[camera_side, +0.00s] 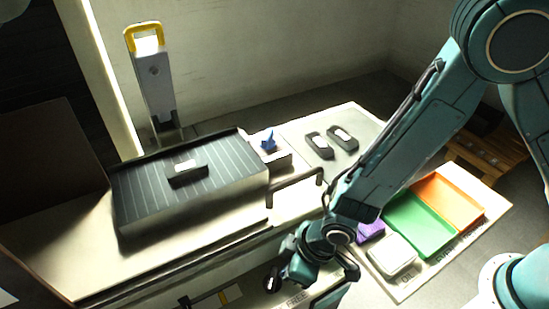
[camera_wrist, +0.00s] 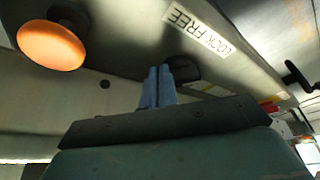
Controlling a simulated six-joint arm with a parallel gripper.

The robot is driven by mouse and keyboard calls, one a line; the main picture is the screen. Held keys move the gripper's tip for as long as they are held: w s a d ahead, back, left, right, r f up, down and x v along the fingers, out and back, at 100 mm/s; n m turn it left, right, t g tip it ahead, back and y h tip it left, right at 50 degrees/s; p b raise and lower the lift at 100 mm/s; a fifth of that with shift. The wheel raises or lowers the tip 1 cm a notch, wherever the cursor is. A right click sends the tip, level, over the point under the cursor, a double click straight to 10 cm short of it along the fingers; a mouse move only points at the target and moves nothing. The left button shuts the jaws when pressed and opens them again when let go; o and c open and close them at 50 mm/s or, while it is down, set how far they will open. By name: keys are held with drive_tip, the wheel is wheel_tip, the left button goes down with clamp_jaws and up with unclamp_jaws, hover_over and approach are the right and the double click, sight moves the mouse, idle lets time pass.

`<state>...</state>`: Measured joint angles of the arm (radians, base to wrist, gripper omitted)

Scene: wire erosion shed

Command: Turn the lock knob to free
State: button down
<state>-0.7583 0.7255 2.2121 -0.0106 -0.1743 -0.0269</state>
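The lock knob (camera_side: 272,281) is a dark round knob on the front panel, low in the side view. In the wrist view the knob (camera_wrist: 186,68) shows just behind and right of my fingertips, partly hidden by them. The "LOCK FREE" label (camera_wrist: 201,29) sits beside it; part of the label (camera_side: 298,299) also shows in the side view. My gripper (camera_side: 287,277) is close to the knob, and its two blue-grey fingers (camera_wrist: 158,73) are together with nothing visible between them. I cannot tell whether they touch the knob. The knob's pointing direction is unclear.
An orange mushroom button (camera_wrist: 52,45) is on the panel left of my fingers in the wrist view. A black handle (camera_wrist: 298,76) is at the right. A bar handle (camera_side: 295,185) sticks out above the panel. Green (camera_side: 420,222) and orange (camera_side: 449,203) trays lie at right.

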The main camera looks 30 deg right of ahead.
drive_tip(key=shift+w, duration=0.6)
idle(0.7)
drive_tip(key=shift+d, duration=0.15)
idle(0.4)
drive_tip(key=shift+s+d, duration=0.2)
drive_tip(key=shift+d, duration=0.25)
drive_tip(key=shift+s+d, duration=0.2)
drive_tip(key=shift+d, duration=0.25)
drive_tip(key=shift+s+d+r, duration=0.1)
drive_tip(key=shift+s+d, duration=0.05)
drive_tip(key=shift+d, duration=0.35)
drive_tip(key=shift+s+d+r, duration=0.1)
drive_tip(key=shift+s+d, duration=0.05)
drive_tip(key=shift+d, duration=0.3)
drive_tip(key=w+v, duration=0.1)
drive_tip(key=v, duration=0.8)
drive_tip(key=shift+d+r, duration=0.35)
drive_tip(key=shift+d, duration=0.05)
